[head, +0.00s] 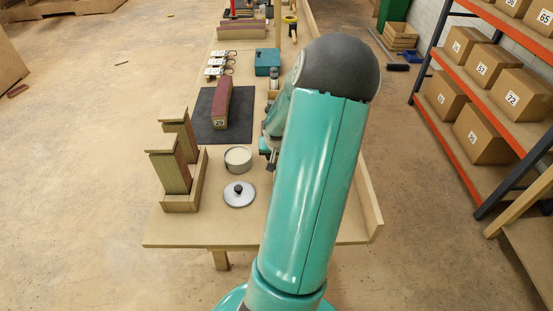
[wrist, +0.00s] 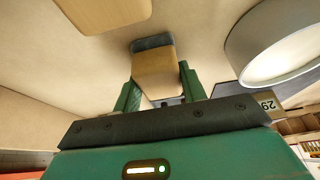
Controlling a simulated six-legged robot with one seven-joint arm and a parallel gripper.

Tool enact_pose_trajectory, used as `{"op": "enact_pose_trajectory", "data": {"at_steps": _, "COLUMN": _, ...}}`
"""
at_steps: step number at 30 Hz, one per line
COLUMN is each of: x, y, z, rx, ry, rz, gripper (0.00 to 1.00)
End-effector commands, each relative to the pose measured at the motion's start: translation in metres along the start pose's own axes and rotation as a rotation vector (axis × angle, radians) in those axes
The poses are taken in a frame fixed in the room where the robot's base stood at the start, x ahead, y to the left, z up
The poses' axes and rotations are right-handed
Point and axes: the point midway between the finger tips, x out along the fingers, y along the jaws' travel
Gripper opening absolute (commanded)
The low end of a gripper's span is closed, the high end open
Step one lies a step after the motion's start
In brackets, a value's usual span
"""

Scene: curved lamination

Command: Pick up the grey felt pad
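A small pale wooden block (wrist: 156,72) with a grey layer, which looks like the grey felt pad (wrist: 152,42), shows in the wrist view. My gripper (wrist: 157,82) has one green finger on each side of the wooden part. The fingers lie close along its sides; I cannot tell whether both touch it. The grey layer is at the block's far end, beyond the fingertips. In the head view my gripper (head: 268,150) is low over the bench, right of the round tin, mostly hidden by my arm. The pad cannot be made out there.
The round tin (head: 238,159) stands left of my gripper and its knobbed lid (head: 239,194) lies nearer. Wooden posts in a holder (head: 182,200) stand at the left edge. A dark mat (head: 205,133) bears a curved laminated piece marked 29 (head: 219,112). A raised rail (head: 370,200) edges the right.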

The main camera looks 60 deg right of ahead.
Motion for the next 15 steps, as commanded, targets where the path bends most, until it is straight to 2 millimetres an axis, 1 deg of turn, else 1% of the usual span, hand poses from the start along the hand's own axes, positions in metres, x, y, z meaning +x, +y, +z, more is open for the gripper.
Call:
{"op": "enact_pose_trajectory", "data": {"at_steps": 10, "x": -0.002, "y": 0.000, "z": -0.001, "rx": 0.001, "ry": 0.001, "rz": 0.001, "gripper": 0.18}}
{"op": "enact_pose_trajectory", "data": {"at_steps": 15, "x": -0.013, "y": 0.001, "z": -0.006, "rx": 0.003, "ry": 0.003, "rz": 0.001, "gripper": 0.18}}
